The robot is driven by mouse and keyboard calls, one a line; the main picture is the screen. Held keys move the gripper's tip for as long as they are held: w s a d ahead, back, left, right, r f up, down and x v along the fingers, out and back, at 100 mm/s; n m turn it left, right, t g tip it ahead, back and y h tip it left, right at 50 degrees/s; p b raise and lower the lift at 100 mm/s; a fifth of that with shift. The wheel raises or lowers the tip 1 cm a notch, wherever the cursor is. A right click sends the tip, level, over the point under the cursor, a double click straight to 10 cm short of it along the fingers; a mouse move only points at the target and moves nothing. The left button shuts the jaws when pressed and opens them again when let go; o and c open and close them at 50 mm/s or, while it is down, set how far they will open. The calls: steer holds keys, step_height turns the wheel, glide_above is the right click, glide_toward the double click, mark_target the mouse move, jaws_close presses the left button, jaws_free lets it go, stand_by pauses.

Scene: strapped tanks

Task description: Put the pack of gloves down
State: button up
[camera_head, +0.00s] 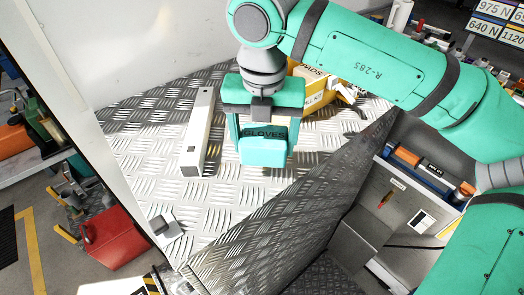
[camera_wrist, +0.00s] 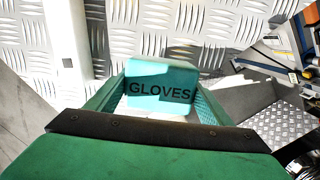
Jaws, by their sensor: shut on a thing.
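My gripper (camera_head: 264,140) points down and is shut on the pack. In the wrist view the fingers (camera_wrist: 160,97) flank it left and right. The pack is over or on the bright diamond-plate surface (camera_head: 140,140); I cannot tell whether its underside touches the plate.
A long white box-section bar (camera_head: 197,135) lies left of the pack. A yellow box (camera_head: 318,92) stands behind my gripper. A dark diamond-plate wall (camera_head: 290,225) slants along the front right. Bare plate lies in front of the pack. A red container (camera_head: 112,238) is on the floor at left.

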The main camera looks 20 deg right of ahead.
mark_target(262, 133)
steer(key=shift+w+f, duration=0.3)
steer(key=shift+f, duration=0.05)
steer(key=shift+w+f, duration=0.15)
steer(key=shift+f, duration=0.75)
steer(key=shift+w+f, duration=0.1)
steer(key=shift+f, duration=0.8)
steer(key=shift+f, duration=0.1)
steer(key=o, duration=1.4)
steer(key=shift+o, duration=0.2)
steer(key=r, duration=0.8)
steer(key=s+r, duration=0.1)
steer(key=r, duration=0.3)
steer(key=shift+s+a+r, duration=0.1)
steer(key=shift+a, duration=0.2)
